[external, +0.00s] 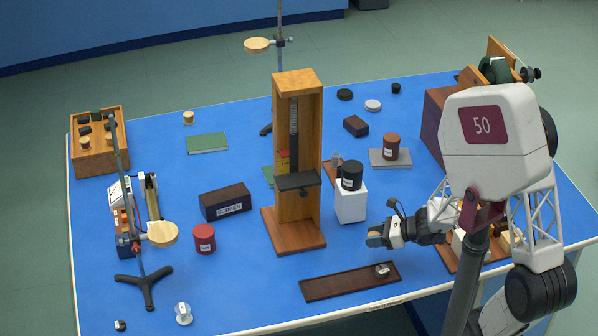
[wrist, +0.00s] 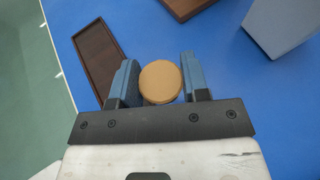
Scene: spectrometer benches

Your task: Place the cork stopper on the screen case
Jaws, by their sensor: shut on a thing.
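The cork stopper (wrist: 160,82) is a tan round piece between the two blue fingers of my gripper (wrist: 158,88) in the wrist view. My gripper is shut on it. In the external view my gripper (external: 377,240) is above the blue table, right of the middle and behind the long brown tray; the stopper is hard to make out there. The screen case (external: 226,203) is a dark box labelled SCREEN, left of the wooden tower. Its top is bare. My gripper is well to the right of it, with the tower between them in the picture.
The tall wooden tower (external: 298,160) and a white block (external: 350,204) bearing a black jar (external: 351,175) stand left of my gripper. A red jar (external: 204,239) stands just in front of the case. The brown tray (external: 322,287) lies at the front.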

